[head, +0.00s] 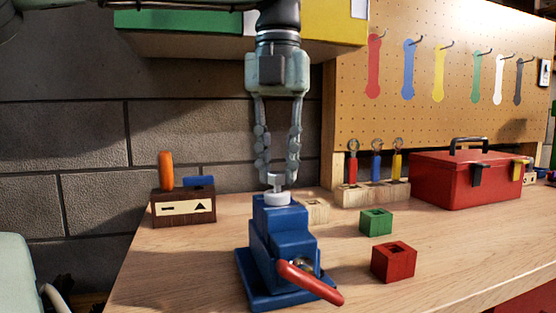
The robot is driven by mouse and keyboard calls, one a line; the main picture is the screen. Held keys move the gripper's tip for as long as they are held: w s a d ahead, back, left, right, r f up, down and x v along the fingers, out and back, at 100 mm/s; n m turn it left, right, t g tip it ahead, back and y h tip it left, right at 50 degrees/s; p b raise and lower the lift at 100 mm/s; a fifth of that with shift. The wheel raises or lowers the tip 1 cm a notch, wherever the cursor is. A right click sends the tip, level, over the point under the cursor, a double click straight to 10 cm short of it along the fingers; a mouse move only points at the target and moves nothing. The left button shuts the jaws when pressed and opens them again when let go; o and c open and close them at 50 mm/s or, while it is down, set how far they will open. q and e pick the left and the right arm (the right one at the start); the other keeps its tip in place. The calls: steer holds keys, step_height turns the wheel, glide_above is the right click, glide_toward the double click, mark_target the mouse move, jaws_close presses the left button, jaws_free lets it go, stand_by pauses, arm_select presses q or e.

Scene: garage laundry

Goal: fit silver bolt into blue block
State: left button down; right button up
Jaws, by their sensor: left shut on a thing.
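My left gripper (276,178) points straight down at the middle of the head view. Its fingertips are closed on the slim upper part of the silver bolt (277,198). The bolt is upright, with its wide pale part low over the top of the blue block (281,214). The block appears to sit in the top of a blue vise (268,262) with a red handle (312,284). The block's hole is hidden under the bolt, and I cannot tell whether the bolt's lower end is inside it. My right gripper is not in view.
A green block (375,222), a red block (394,261) and a pale wooden block (317,210) stand right of the vise. A wooden box (183,208) is left; a tool rack (372,193) and red toolbox (465,180) are behind right. A shelf (180,43) hangs above.

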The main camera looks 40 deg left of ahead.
arm_select(q)
steer(key=shift+f, duration=0.5)
steer(key=c, duration=1.3)
jaws_free()
step_height(320, 180, up, 12)
